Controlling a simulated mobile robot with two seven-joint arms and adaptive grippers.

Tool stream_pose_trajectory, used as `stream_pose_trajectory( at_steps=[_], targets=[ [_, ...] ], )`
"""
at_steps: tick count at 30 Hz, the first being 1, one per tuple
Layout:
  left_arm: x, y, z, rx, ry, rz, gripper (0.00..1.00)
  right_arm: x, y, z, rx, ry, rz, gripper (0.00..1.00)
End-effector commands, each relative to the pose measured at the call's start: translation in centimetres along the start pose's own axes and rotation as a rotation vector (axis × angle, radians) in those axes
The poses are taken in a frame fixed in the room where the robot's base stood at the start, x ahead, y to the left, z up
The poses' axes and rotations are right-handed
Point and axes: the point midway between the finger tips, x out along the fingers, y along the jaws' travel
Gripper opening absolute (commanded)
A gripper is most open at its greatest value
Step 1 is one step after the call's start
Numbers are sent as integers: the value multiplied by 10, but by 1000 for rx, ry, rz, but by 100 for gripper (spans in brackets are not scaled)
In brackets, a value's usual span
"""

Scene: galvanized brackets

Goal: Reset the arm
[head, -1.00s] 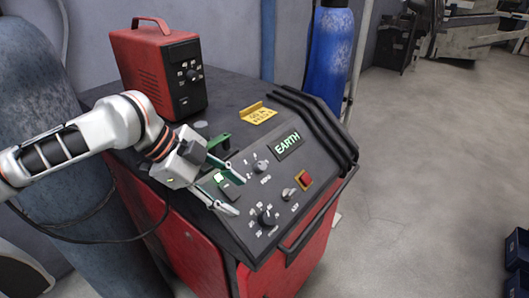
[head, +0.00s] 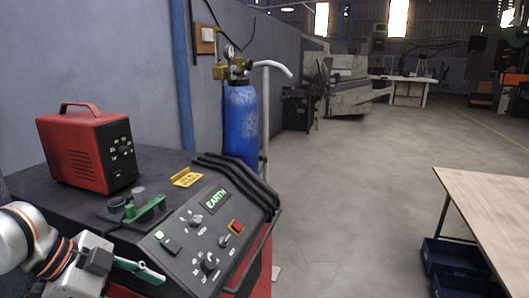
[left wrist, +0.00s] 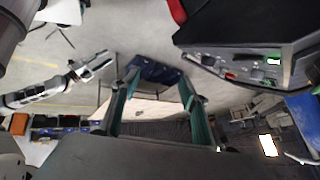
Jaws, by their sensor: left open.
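My left gripper (head: 148,272) is at the lower left of the head view, in front of the front left of the welding machine's control panel (head: 180,225). One finger with a green pad shows there. The left wrist view shows both green-padded fingers of this gripper (left wrist: 155,88) spread apart, with nothing between them. My right arm (left wrist: 35,93) comes in from the left in the left wrist view. Its gripper (left wrist: 108,60) is small there, and I cannot tell if it is open or shut. The right arm is out of the head view.
A red box unit (head: 85,155) stands on the dark machine top. A yellow sign (head: 187,178) lies behind the panel. A blue gas cylinder (head: 241,122) stands behind the machine. A wooden table (head: 490,205) with dark blue crates (head: 455,258) below is at right. The floor between is clear.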

Motion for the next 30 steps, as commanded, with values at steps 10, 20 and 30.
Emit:
stream_pose_trajectory(
  at_steps=[10, 20, 30],
  targets=[
    [63, 6, -3, 48, 21, -109, 44, 1, 1, -2, 0, 4, 2, 40],
    [116, 14, 21, -60, -6, -344, 44, -2, -1, 4, 1, -6, -1, 40],
    [115, 56, 131, -341, -279, -594, 44, -2, -1, 4, 1, -6, -1, 40]
  ],
)
